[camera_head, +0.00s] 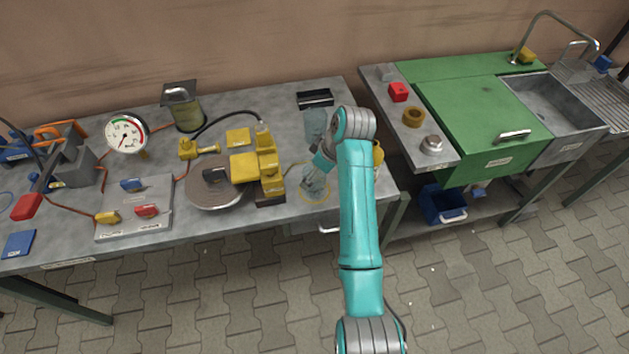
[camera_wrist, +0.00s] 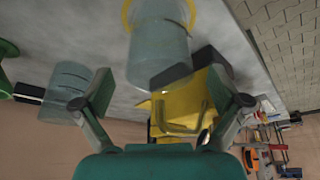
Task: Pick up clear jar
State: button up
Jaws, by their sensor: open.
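A clear jar (camera_head: 314,183) stands near the front right of the grey workbench, at a yellow ring (camera_head: 303,198). In the wrist view this clear jar (camera_wrist: 158,48) shows large at the top, in the gap between the fingers' lines. A second clear jar (camera_head: 315,122) stands farther back on the bench; in the wrist view it (camera_wrist: 64,88) is at the left, partly behind a finger. My gripper (camera_wrist: 160,92) is open and empty, its fingers apart. In the head view my gripper (camera_head: 318,172) is right by the nearer jar and partly covers it. I cannot tell whether they touch.
A yellow machine (camera_head: 266,165) on a dark base stands just left of the nearer jar. A black tray (camera_head: 315,98) lies behind the farther jar. A yellow item (camera_head: 378,153) is partly hidden by my arm. The green-topped sink unit (camera_head: 480,110) stands to the right.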

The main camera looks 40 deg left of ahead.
jog(key=shift+a+f, duration=0.2)
jog(key=shift+f, duration=0.3)
jog(key=c, duration=1.3)
jog(key=shift+o, duration=0.2)
jog(key=shift+r, duration=0.15)
